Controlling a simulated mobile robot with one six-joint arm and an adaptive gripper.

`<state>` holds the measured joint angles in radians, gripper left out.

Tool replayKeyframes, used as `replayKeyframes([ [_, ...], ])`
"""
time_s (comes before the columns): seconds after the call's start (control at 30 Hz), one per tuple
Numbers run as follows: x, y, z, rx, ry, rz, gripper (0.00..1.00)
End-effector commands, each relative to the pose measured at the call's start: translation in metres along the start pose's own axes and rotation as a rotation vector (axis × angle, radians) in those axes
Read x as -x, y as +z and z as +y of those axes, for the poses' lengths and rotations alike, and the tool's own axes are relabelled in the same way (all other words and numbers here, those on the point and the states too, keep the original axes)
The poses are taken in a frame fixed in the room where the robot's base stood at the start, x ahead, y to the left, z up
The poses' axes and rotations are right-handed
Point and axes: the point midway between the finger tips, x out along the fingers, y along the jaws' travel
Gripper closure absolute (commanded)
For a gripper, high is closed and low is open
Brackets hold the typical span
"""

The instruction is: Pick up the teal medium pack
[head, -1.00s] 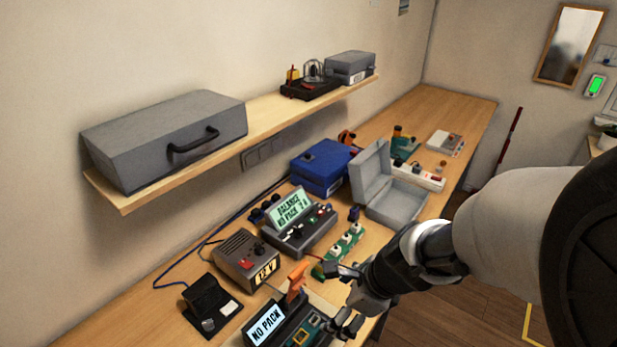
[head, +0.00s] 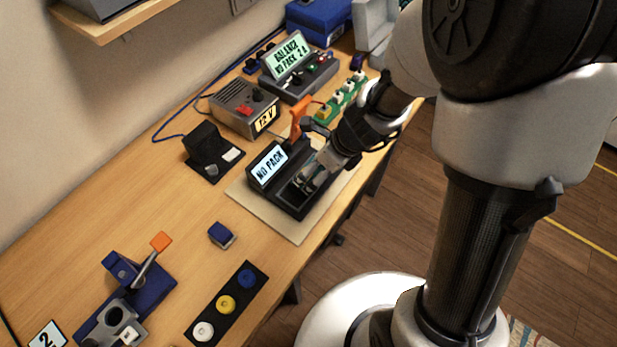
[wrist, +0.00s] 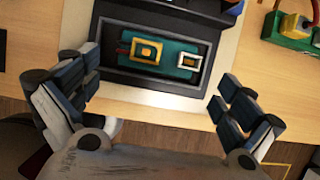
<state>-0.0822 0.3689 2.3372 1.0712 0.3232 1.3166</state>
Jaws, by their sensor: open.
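The teal medium pack (wrist: 180,66), with a yellow square fitting and a white one on top, lies in the dark recessed tray of the NO PACK tester (head: 268,165). In the head view only a sliver of it shows, mostly hidden by my gripper (head: 312,176). In the wrist view my gripper (wrist: 155,82) is open and empty, its fingers spread wide to the left and right of the pack. The pack sits between and beyond the fingertips, apart from them.
An orange-handled lever (head: 299,117) stands behind the tester. A green strip with white pieces (head: 343,98) lies to its right. The 12 V supply (head: 243,108) and a black stand (head: 211,154) are left. Bare table (head: 130,200) lies front left.

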Motion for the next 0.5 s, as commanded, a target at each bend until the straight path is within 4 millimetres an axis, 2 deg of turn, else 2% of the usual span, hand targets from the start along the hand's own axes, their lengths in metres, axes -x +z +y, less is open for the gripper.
replayKeyframes([
  [0.17, -0.017, 0.005, 0.002, 0.001, 0.001, 0.000, 0.00],
  [0.33, -0.045, 0.009, 0.004, 0.001, 0.001, 0.001, 0.00],
  [0.5, -0.052, 0.010, 0.003, -0.001, 0.000, 0.000, 0.00],
])
